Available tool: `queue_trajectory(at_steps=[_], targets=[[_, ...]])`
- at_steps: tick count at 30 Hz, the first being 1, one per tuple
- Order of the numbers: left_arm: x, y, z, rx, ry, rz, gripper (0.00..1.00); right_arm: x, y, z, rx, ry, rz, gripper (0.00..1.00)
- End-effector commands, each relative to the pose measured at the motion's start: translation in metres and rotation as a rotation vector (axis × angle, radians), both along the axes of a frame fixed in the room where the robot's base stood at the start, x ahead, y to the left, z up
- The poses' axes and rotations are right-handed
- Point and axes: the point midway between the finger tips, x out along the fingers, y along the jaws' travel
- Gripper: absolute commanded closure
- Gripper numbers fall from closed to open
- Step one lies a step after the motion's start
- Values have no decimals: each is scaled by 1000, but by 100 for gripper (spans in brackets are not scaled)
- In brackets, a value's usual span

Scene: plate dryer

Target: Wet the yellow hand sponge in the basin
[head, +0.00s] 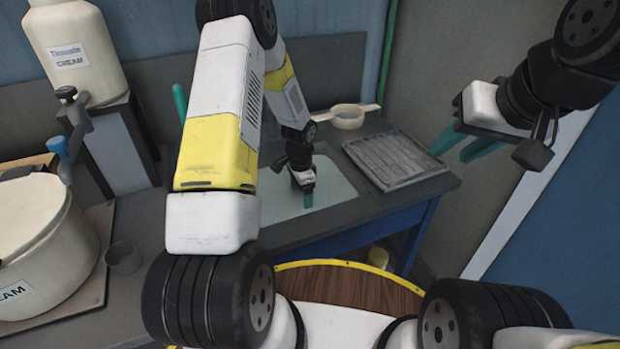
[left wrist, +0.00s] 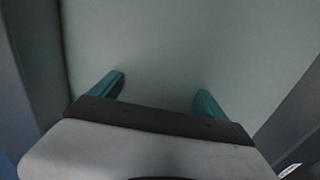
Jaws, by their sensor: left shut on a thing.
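The basin (head: 335,196) is a pale grey-green recess in the dark worktop, partly hidden behind my left arm. My left gripper (head: 307,198) points down inside the basin's outline. In the left wrist view, my left gripper (left wrist: 160,95) has its two teal fingers apart over a pale surface that looks like the basin (left wrist: 160,45). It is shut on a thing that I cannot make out. I see no yellow sponge in either view. My right gripper (head: 450,155) hangs at the right, away from the basin, with its teal fingers apart and nothing visible between them.
A grey ribbed tray (head: 395,158) lies right of the basin. A white ring-shaped item with handles (head: 347,117) is behind it. At the left stand a large cream pot (head: 35,235), a cream jug (head: 80,50) and a small grey cup (head: 123,259). A wall is at right.

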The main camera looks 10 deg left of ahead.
Motion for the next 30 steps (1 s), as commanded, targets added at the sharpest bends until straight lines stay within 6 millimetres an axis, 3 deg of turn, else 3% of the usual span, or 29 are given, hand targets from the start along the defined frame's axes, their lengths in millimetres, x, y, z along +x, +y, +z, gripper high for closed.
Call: queue_trajectory(at_steps=[30], targets=[[1, 0, 102, -1, -3, 1, 55, 0, 0, 0, 0, 0, 0, 64]])
